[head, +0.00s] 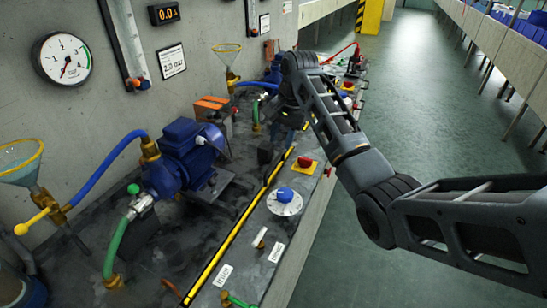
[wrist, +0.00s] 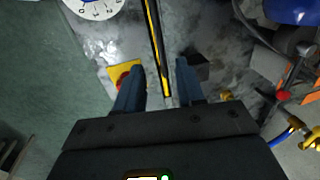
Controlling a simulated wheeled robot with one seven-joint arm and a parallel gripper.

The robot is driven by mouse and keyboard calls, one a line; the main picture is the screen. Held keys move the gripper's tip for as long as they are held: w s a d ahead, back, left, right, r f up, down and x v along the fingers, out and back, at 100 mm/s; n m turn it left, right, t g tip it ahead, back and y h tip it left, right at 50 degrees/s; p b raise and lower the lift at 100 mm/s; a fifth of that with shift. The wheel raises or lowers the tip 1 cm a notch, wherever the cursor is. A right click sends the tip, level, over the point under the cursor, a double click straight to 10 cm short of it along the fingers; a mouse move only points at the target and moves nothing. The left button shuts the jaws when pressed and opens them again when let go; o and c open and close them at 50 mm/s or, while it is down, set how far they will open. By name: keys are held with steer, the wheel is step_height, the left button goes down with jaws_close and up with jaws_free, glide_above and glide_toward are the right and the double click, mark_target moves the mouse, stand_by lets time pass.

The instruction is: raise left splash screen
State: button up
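A yellow-and-black striped bar (head: 230,237), which looks like the edge of the splash screen, runs low along the bench between the pumps and the front controls. It appears lowered; no upright panel is seen. In the wrist view the bar (wrist: 156,45) comes from the top and its near end lies between my fingers. My gripper (wrist: 160,88) is open, one finger on each side of that end. I cannot tell how far above the bar the fingers are.
A blue pump (head: 187,150) with blue and green hoses stands left of the bar. A red button on a yellow plate (head: 305,164) and a blue-and-white dial (head: 285,200) sit to its right. A wall with a gauge (head: 62,59) is behind. The aisle floor (head: 420,120) is clear.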

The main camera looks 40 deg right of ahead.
mark_target(276, 159)
steer(key=f, duration=0.3)
steer(key=w+f, duration=0.1)
steer(key=f, duration=0.2)
steer(key=shift+w+a+f, duration=0.15)
steer(key=shift+a+f, duration=0.05)
steer(key=shift+f, duration=0.1)
steer(key=shift+c, duration=0.3)
jaws_close()
